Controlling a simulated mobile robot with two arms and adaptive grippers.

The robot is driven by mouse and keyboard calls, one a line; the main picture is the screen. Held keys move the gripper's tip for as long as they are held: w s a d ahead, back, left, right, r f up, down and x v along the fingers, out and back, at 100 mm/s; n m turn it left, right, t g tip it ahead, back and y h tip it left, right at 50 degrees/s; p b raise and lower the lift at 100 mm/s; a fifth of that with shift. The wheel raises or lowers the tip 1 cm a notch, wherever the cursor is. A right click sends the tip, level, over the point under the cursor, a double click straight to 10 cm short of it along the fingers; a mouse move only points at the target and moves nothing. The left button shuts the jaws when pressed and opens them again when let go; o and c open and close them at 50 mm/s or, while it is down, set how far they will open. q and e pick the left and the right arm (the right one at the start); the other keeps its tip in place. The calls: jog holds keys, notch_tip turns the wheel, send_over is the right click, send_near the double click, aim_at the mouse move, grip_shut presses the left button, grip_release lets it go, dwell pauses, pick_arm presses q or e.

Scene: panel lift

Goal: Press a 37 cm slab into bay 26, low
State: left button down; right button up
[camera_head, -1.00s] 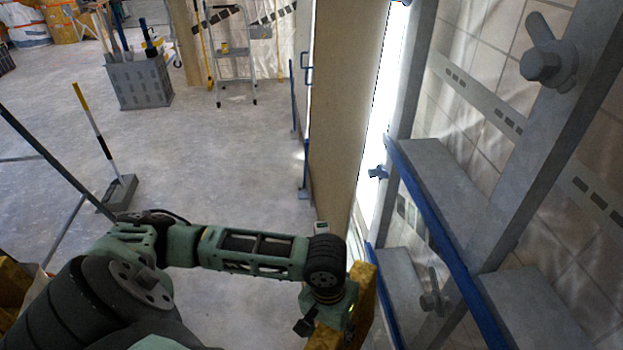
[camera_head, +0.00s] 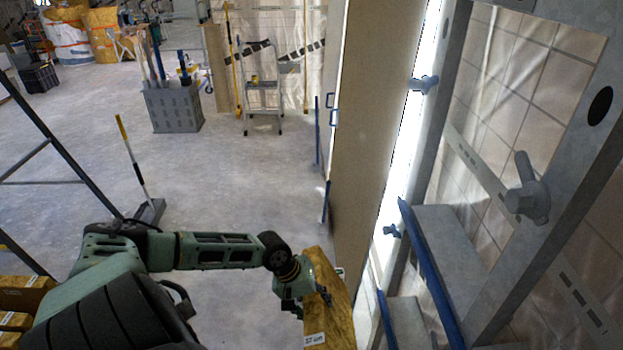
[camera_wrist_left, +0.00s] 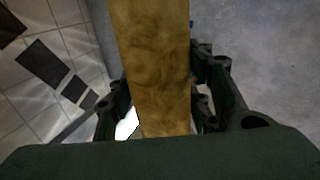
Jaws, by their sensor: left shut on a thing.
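A yellow-brown slab (camera_head: 330,290) stands on edge in my left gripper, low in the head view. A white label on its near end reads what looks like "37 cm". My left gripper (camera_head: 312,288) is shut on the slab; in the left wrist view the slab (camera_wrist_left: 158,75) runs between the fingers (camera_wrist_left: 165,105). The metal frame with bays (camera_head: 460,255) stands to the right of the slab, apart from it in the head view. No bay number 26 is readable. My right gripper is not in view.
A tall board (camera_head: 375,110) stands upright beyond the slab, beside the frame. Blue strips (camera_head: 432,270) and wing bolts (camera_head: 527,195) stick out from the frame. More slabs (camera_head: 22,295) lie at the lower left.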

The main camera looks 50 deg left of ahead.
pick_arm(q)
jog(key=shift+w+d+f+b, duration=0.15)
jog(key=shift+w+d+b, duration=0.5)
jog(key=shift+w+d, duration=0.15)
jog(key=shift+w+d+f+b, duration=0.15)
jog(key=shift+w+d+b, duration=0.5)
jog(key=shift+w, duration=0.2)
jog(key=shift+w+d+f+b, duration=0.15)
jog(key=shift+w+d+b, duration=0.95)
jog(key=shift+w, duration=0.1)
jog(key=w+d+b, duration=0.5)
jog(key=w+d, duration=0.4)
jog(key=w, duration=0.1)
jog(key=shift+w+d, duration=0.15)
jog(key=shift+w, duration=0.1)
jog(key=shift+f, duration=0.1)
